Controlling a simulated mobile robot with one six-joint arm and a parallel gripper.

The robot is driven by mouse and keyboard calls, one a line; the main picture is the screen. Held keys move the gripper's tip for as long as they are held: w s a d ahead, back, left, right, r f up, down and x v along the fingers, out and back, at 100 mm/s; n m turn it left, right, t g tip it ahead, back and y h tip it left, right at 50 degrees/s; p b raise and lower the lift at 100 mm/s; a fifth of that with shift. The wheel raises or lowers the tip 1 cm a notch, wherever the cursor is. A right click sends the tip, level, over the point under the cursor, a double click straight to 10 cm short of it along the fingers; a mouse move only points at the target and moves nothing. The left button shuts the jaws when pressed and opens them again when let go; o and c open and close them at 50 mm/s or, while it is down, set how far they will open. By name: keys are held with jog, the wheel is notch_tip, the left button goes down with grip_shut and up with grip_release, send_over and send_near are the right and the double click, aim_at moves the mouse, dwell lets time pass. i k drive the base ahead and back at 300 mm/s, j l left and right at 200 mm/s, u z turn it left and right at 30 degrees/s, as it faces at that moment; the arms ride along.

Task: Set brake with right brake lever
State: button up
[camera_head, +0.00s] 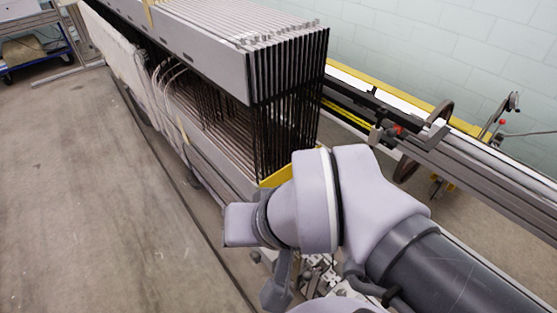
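I cannot make out a part that is surely the right brake lever. A lever with a dark knob and a red part (512,102) stands on a thin stand at the far right, beyond the loom's rail. A small red knob (397,130) sits on the rail at right of centre. My arm reaches in from the lower right and its grey wrist joints fill the lower middle, in front of the loom's end. My gripper cannot be made out; the wrist and the bottom edge hide that area. A grey bar-like part (279,282) shows below the wrist, unclear in kind.
The loom's stack of upright frames (288,95) stands just behind my wrist, with a yellow part (277,176) at its foot. A long metal rail (478,165) runs along the right. Bare concrete floor (90,210) lies open at left. A blue cart (35,52) stands far left.

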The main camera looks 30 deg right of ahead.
aim_at(308, 276)
jog(key=k+z, duration=0.15)
jog(key=z, duration=0.15)
jog(key=k+z, duration=0.15)
jog(key=z, duration=0.2)
jog(key=k+j+z, duration=0.15)
jog(key=z, duration=0.6)
